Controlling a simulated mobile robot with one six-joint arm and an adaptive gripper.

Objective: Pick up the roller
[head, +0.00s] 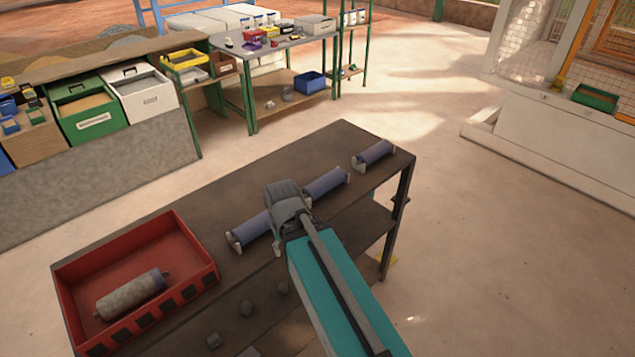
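A roller (132,295) lies on its side in the red tray (188,250) at the left end of the dark table. It is mostly grey with a bluish right end and short end pins. Blue rollers (328,184) sit in a row along the table between pale end brackets; one more is at the far right (374,153). My gripper (283,205) is above the middle of this row, to the right of the tray and apart from it. It hides part of the row. Its fingers are not clear, so I cannot tell whether it is open or touching a roller.
Several small grey lumps (245,308) lie on a surface near the table's front edge. The dark tabletop (300,150) is bare behind the rollers. A bench with bins (110,180) stands at the back left, and a shelf table (270,45) behind. Open floor lies right.

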